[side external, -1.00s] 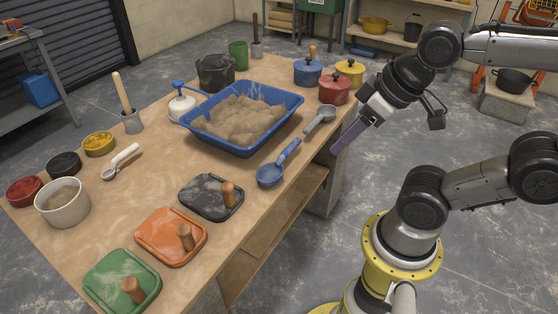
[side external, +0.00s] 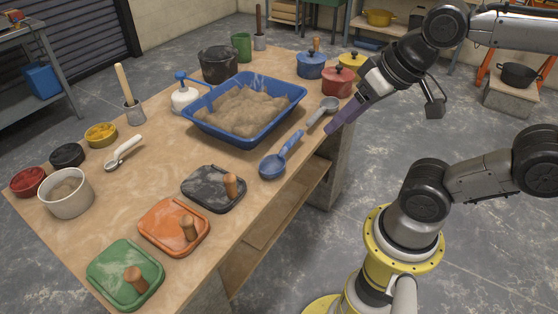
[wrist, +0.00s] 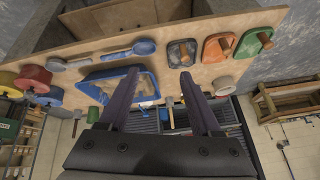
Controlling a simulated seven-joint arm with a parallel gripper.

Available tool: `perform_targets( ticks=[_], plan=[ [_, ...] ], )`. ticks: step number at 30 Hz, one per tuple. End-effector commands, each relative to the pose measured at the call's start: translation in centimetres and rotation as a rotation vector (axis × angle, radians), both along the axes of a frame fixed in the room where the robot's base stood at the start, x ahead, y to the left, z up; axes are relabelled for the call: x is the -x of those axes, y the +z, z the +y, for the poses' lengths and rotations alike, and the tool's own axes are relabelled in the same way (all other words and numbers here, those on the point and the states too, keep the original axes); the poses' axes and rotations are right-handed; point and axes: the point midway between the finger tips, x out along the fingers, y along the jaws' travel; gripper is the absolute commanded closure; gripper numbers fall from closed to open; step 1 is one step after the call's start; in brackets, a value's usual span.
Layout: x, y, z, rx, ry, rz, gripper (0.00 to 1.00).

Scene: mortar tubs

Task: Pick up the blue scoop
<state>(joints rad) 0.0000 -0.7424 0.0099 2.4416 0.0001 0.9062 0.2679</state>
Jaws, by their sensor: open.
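The blue scoop (side external: 278,158) lies on the wooden table near its right edge, in front of the blue tub. Its bowl is toward the camera and its handle points to the back right. It also shows in the wrist view (wrist: 143,47), above and left of the fingers. My gripper (side external: 338,126) is at the table's right edge in the side view, beside the grey scoop's bowl and to the right of the blue scoop's handle, apart from it. In the wrist view the two purple fingers (wrist: 156,86) are spread wide with nothing between them.
A grey scoop (side external: 322,112) lies just beyond the blue one. The blue tub (side external: 205,122) of sand is behind them. Black (side external: 205,190), orange (side external: 165,222) and green (side external: 115,272) lids with wooden knobs lie in front. Red (side external: 337,82) and blue (side external: 310,66) pots stand at the back right.

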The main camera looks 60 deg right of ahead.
Motion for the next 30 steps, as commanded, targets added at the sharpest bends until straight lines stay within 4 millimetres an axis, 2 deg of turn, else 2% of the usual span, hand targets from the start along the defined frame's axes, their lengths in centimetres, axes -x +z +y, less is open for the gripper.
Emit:
perform_targets(
  ticks=[3,7,10,13,17,21,25,30],
  plan=[
    [-2.5,1.6,-0.4,-0.087,-0.169,0.012,0.35],
    [-6.2,2.4,-1.4,-0.178,-0.384,0.051,0.35],
    [-9.4,2.2,-2.8,-0.238,-0.555,0.092,0.35],
    [-12.9,1.2,-4.7,-0.29,-0.732,0.139,0.35],
    [-17.0,-1.6,-7.8,-0.337,-0.948,0.21,0.35],
    [-20.0,-5.9,-11.6,-0.358,-1.128,0.291,0.35],
    [-21.1,-10.0,-14.3,-0.351,-1.208,0.368,0.35],
    [-20.5,-13.4,-16.1,-0.341,-1.26,0.442,0.35]
  ],
)
